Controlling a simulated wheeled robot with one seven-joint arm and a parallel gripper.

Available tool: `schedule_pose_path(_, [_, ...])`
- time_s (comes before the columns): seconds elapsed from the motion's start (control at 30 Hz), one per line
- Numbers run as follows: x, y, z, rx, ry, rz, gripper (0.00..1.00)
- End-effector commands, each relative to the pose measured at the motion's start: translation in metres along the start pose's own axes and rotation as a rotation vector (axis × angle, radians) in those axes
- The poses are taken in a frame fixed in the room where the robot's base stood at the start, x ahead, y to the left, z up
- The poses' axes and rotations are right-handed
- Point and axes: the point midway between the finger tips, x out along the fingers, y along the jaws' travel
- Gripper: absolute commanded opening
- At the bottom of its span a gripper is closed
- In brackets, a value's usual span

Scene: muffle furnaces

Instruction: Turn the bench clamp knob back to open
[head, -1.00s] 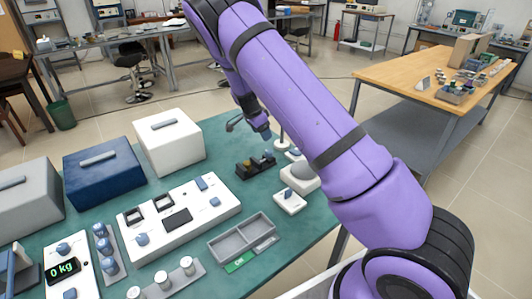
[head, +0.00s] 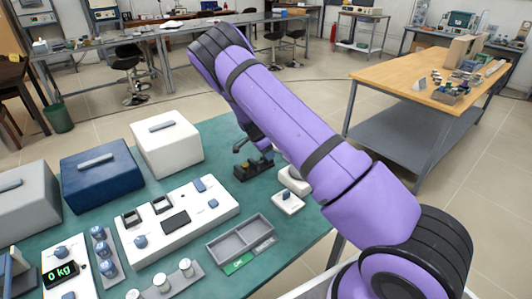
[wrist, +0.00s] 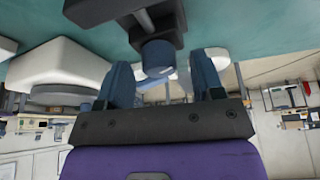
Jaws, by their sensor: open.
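The bench clamp (head: 247,172) is a small dark block on the green bench top, beyond the white switch panel. In the wrist view its dark body (wrist: 120,8) hangs at the top, and its blue round knob (wrist: 158,57) points down toward my gripper. My gripper (wrist: 161,68) is open, with one blue-grey finger on each side of the knob and a gap showing at both sides. I cannot tell how deep the knob sits between the fingers. In the head view my arm hides most of the gripper, and the knob is hard to make out.
A small white device (head: 287,202) and a white rounded block (head: 294,180) stand right of the clamp. The white switch panel (head: 178,225) and grey divided tray (head: 232,246) are in front. A white box (head: 166,150) stands to the left. Bare bench lies between box and clamp.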

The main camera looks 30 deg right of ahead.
Motion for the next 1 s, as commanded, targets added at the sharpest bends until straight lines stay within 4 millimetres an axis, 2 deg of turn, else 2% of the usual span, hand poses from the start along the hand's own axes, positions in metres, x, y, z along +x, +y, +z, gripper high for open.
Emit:
schedule_pose_path(0.37, [0.0057, -0.0001, 0.0001, 0.000, 0.000, 0.000, 0.61])
schedule_pose_path(0.6, [0.0055, -0.0001, 0.0000, 0.000, 0.000, -0.001, 0.12])
schedule_pose_path(1.0, [0.0050, 0.0000, -0.0008, -0.061, 0.000, -0.027, 0.12])
